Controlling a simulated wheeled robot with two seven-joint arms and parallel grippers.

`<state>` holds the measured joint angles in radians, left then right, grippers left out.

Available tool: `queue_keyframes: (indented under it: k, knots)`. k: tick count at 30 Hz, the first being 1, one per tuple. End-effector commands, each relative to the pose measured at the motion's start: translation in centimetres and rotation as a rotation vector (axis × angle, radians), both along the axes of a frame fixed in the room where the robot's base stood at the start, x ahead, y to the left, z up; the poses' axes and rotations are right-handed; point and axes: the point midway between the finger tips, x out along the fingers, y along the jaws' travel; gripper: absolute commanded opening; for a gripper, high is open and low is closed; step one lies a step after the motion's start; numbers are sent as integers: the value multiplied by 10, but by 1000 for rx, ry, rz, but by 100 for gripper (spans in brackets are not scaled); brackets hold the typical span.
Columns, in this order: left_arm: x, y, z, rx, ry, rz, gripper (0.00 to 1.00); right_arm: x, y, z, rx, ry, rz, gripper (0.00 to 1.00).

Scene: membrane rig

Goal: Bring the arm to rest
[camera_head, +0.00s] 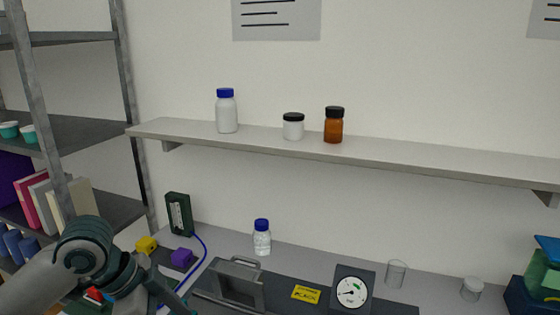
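My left arm (88,258) comes in from the lower left corner, in front of the shelf rack and the bench's left end. The dark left gripper (170,294) is at the bottom edge of the head view, partly cut off. Its fingers point down and right, and whether they are open or shut is unclear. I see nothing clearly held in it. My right arm and gripper are not in view.
A blue-capped bottle (262,238) and a dial gauge (351,291) stand on the bench. A wall shelf (430,158) holds bottles.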

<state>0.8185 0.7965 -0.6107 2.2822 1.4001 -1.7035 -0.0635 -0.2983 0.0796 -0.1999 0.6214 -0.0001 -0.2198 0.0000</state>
Motion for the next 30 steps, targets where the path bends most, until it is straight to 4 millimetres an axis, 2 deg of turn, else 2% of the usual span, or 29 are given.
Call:
queue_keyframes:
  k: [9,16,23,30]
  knots:
    - [-10,-37,-76,-88,-14,117,58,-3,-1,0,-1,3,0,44]
    - [-27,-53,-129,-141,-14,262,58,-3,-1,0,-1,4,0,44]
    - [-55,-53,-179,-161,2,447,58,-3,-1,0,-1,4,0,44]
    - [-99,-35,-229,-130,33,672,58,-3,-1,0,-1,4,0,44]
